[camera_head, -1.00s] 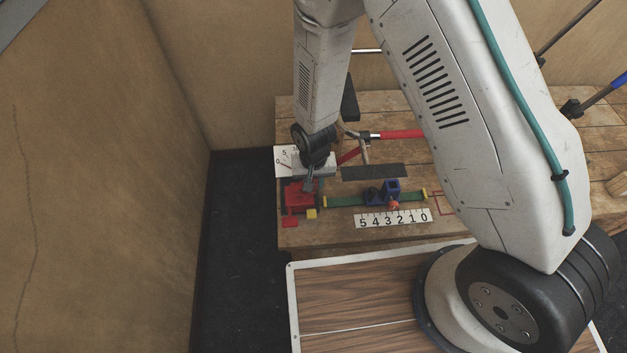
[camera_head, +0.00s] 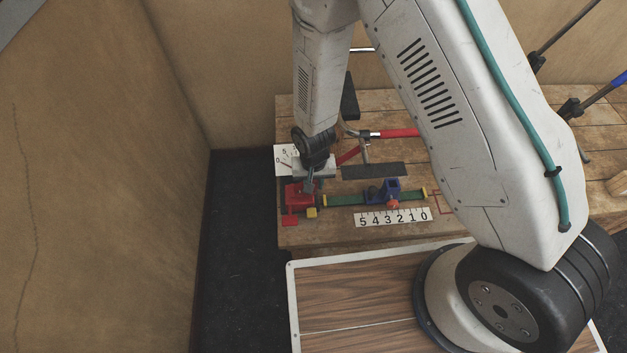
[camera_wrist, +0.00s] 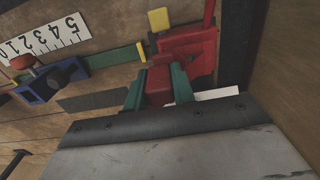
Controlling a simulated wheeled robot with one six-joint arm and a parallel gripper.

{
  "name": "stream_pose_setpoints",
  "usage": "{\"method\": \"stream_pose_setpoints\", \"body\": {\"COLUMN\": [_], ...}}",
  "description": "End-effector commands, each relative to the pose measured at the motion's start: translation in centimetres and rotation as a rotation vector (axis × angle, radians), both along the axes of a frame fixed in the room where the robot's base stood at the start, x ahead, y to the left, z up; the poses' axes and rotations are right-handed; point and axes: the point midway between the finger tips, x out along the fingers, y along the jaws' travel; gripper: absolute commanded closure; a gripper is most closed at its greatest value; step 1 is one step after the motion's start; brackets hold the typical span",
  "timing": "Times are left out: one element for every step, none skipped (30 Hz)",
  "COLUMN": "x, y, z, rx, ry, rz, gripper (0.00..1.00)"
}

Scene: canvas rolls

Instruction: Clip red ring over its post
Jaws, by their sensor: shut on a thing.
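A red clamp-like fixture (camera_head: 297,194) stands at the bench's left front, with a red tab (camera_head: 290,220) at its front. In the wrist view the fixture (camera_wrist: 190,50) lies just beyond my fingertips, and its tab (camera_wrist: 209,13) points up. My gripper (camera_wrist: 158,82) is shut on a red part (camera_wrist: 158,88) between its greenish fingers. My gripper also shows over the fixture in the head view (camera_head: 309,184). I cannot tell whether the held part is the ring or is joined to the fixture. No post can be made out.
A green bar (camera_head: 345,200) runs right from the fixture and carries a blue slider (camera_head: 389,188) with an orange-red knob (camera_head: 393,204). A yellow block (camera_head: 311,212) and a number strip (camera_head: 392,217) lie in front. A red-handled tool (camera_head: 398,133) lies behind.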

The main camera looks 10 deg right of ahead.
Motion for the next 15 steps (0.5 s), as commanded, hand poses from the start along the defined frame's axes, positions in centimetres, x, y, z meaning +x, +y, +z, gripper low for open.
{"method": "stream_pose_setpoints", "body": {"x": [0.0, 0.0, 0.0, 0.0, 0.0, 0.0, 0.0, 0.0, 0.0, 0.0, 0.0, 0.0, 0.0, 0.0, 0.0], "y": [0.0, 0.0, 0.0, 0.0, 0.0, 0.0, 0.0, 0.0, 0.0, 0.0, 0.0, 0.0, 0.0, 0.0, 0.0], "z": [-0.2, -0.2, -0.3, -0.4, -0.5, -0.6, -0.6, -0.7, -0.8, -0.9, -1.0, -1.1, -1.1, -1.2, -1.3], "rx": [0.0, 0.0, -0.001, 0.0, 0.0, 0.0, 0.0, 0.0, 0.0, 0.0, 0.0, 0.0, 0.0, 0.0, 0.0], "ry": [0.001, 0.001, 0.001, 0.001, 0.001, 0.001, 0.001, 0.0, 0.0, 0.0, 0.0, 0.0, 0.0, 0.0, 0.0], "rz": [0.0, 0.0, 0.0, 0.0, 0.0, 0.0, 0.0, 0.0, 0.0, 0.0, 0.0, 0.0, 0.0, 0.0, 0.0], "gripper": [0.98, 0.98, 0.98, 0.98, 0.98, 0.98, 0.98, 0.98, 0.98, 0.98, 0.98, 0.98, 0.98, 0.98, 0.98]}}
